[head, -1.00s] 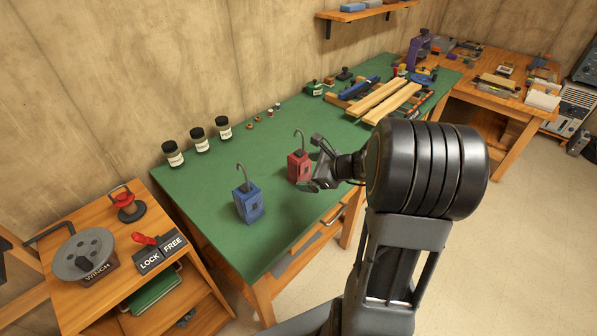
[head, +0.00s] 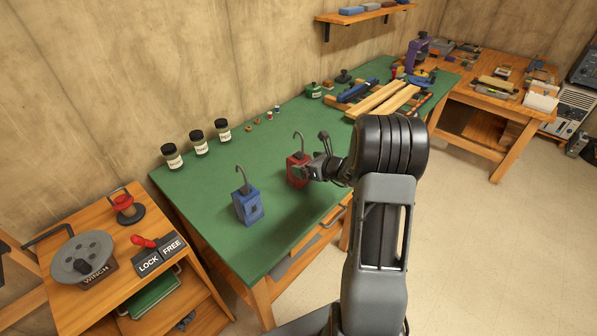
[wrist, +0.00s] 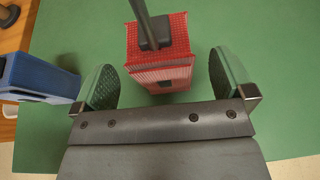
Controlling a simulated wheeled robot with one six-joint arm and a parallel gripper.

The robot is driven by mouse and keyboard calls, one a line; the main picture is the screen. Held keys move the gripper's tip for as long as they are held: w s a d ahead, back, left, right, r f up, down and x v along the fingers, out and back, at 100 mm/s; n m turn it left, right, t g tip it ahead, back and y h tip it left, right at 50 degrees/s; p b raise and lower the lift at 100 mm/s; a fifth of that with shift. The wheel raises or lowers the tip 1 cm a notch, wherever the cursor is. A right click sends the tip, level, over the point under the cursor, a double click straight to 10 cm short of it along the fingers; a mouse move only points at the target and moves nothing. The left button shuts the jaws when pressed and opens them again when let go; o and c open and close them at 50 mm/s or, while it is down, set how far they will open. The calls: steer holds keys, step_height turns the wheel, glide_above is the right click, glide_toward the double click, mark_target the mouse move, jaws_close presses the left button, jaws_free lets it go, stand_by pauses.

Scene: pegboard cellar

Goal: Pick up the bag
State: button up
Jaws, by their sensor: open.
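A red, box-shaped bag (head: 297,171) with a woven-looking surface and a grey hook on top stands upright on the green table (head: 285,215). A similar blue bag (head: 248,204) with a hook stands to its left. The frames do not show which bag is meant. My gripper (head: 312,158) is open at the right side of the red one. In the wrist view the red bag (wrist: 160,62) is centred ahead of my spread fingers, with a finger to each side of its near face. I see no finger touching it. The blue bag (wrist: 40,80) is outside the left finger.
Several dark jars (head: 196,142) stand along the wall. Wooden planks (head: 385,99) and tools lie farther right on the table. A low wooden stand at left carries a winch drum (head: 82,257) and a red lever by a LOCK/FREE plate (head: 161,254). Bare green surface surrounds both bags.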

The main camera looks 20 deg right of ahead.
mark_target(299, 161)
steer(key=x, duration=0.4)
steer(key=shift+w+a+f+p, duration=0.15)
steer(key=shift+w+a+p, duration=0.05)
steer(key=shift+w+p, duration=0.2)
steer(key=c, duration=0.9)
steer(key=shift+c, duration=0.5)
